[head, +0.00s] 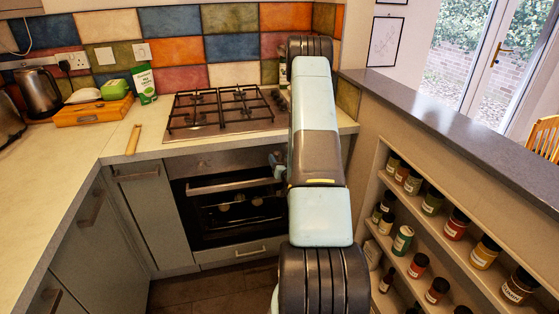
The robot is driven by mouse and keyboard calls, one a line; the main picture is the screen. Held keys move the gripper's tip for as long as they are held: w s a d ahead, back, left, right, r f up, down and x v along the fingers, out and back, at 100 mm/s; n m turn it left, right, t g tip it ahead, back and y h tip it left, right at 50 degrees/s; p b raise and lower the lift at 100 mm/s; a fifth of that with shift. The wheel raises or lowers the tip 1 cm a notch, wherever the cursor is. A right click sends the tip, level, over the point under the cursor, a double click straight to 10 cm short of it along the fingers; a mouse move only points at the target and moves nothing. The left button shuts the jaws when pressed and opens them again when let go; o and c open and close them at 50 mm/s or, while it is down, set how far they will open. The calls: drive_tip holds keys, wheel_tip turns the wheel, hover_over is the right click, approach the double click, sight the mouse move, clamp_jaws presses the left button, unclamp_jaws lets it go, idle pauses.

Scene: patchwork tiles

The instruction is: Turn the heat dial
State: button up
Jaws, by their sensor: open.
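The built-in oven (235,205) has a dark glass door with a bar handle (232,186). Its control strip (222,161) runs along the top under the worktop. Small marks show on that strip, but I cannot make out a heat dial clearly. The gas hob (222,112) is above the oven, and my arm covers its right edge. My gripper (277,166) shows only in part, low beside my arm, in front of the right end of the oven strip. It is open and nothing shows in it. My arm hides the rest of the gripper and whatever lies behind it.
A wooden-handled item (133,139) lies on the worktop left of the hob. A kettle (39,91), a wooden box (93,111) and a green carton (145,84) stand farther left. Spice jars (456,224) fill shelves at right. Floor is free before the oven.

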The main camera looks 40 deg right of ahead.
drive_tip(key=shift+w+d, duration=0.15)
drive_tip(key=shift+w, duration=0.3)
drive_tip(key=c, duration=1)
